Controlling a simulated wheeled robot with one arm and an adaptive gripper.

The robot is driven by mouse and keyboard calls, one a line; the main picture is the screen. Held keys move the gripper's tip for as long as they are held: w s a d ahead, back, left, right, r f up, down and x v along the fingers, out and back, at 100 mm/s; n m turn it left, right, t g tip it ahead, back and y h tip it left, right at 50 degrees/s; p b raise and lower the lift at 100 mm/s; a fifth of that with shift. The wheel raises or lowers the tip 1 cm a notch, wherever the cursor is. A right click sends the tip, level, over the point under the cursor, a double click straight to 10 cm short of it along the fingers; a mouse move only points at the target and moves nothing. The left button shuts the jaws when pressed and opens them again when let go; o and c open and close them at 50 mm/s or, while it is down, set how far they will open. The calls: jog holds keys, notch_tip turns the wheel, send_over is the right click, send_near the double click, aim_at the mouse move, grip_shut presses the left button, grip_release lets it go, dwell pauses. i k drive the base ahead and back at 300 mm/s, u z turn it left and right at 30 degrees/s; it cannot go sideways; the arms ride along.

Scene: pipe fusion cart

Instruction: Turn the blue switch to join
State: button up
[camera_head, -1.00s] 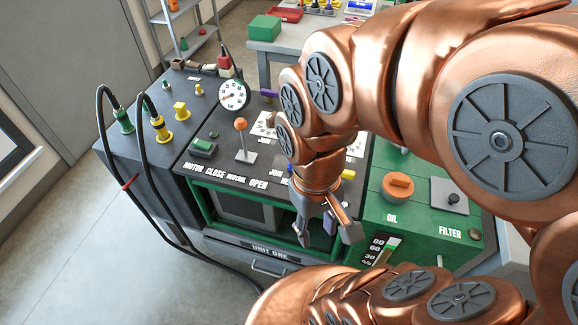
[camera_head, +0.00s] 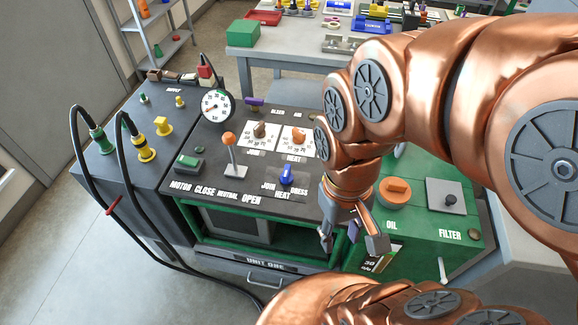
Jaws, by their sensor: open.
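The blue switch (camera_head: 287,175) stands on the dark top panel of the cart, with JOIN printed to its left, HEAT below it and a partly readable label to its right. Its knob appears upright, pointing away toward the HEAT dials; its exact setting is hard to tell. My gripper (camera_head: 350,240) is open and empty, pointing down in front of the panel's front edge, to the right of and nearer than the blue switch. The gripper does not touch the switch. My arm comes in from the right and hides part of the panel's right side.
An orange-knobbed lever (camera_head: 230,140) stands left of the switch. Two dials, including the left dial (camera_head: 260,131), and a round gauge (camera_head: 215,106) are behind. A green box with an orange oil cap (camera_head: 395,189) is at right. Black cables (camera_head: 90,195) hang at left.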

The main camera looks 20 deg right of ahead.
aim_at(287, 178)
jog(key=u, duration=0.55)
jog(key=k, duration=0.55)
jog(key=u, duration=0.85)
